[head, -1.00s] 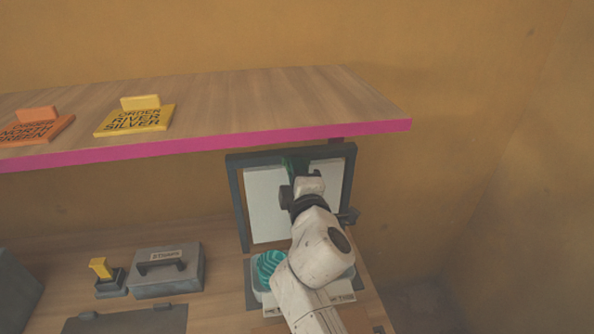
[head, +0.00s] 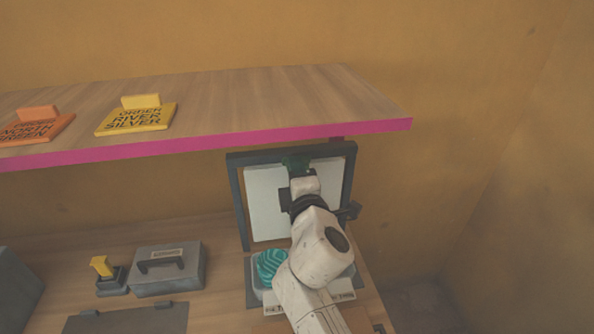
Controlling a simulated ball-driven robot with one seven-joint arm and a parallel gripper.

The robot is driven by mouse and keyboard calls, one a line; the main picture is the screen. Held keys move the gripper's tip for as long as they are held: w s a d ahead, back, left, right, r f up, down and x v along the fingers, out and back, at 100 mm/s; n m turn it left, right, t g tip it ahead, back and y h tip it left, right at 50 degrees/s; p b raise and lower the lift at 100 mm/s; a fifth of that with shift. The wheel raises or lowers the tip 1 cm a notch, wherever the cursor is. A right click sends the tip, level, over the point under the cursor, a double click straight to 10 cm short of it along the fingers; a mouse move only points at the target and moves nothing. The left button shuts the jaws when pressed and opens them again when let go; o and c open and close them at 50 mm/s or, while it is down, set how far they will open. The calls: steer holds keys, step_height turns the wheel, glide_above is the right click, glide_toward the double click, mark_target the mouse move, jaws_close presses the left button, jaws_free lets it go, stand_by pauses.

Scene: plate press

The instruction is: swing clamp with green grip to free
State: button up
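The press plate (head: 265,205) is a pale panel standing upright in a dark frame (head: 236,190) under the shelf's right end. A green grip (head: 296,163) shows at the top middle of the frame, just beyond the end of my arm. My gripper (head: 302,176) is at that green part, in front of the plate. Its fingers are hidden behind my wrist, so I cannot see whether they are closed on the grip.
A teal striped ball-like thing (head: 270,263) sits in a pale tray (head: 346,284) below the plate. The pink-edged shelf (head: 260,100) overhangs close above. A grey box (head: 168,270), a yellow-handled stamp (head: 103,268) and a dark pad (head: 125,318) stand left.

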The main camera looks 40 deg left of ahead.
steer(key=shift+o, duration=1.4)
steer(key=shift+d, duration=0.1)
steer(key=v, duration=1)
steer(key=shift+s+d+p, duration=0.2)
steer(key=shift+s+p, duration=0.1)
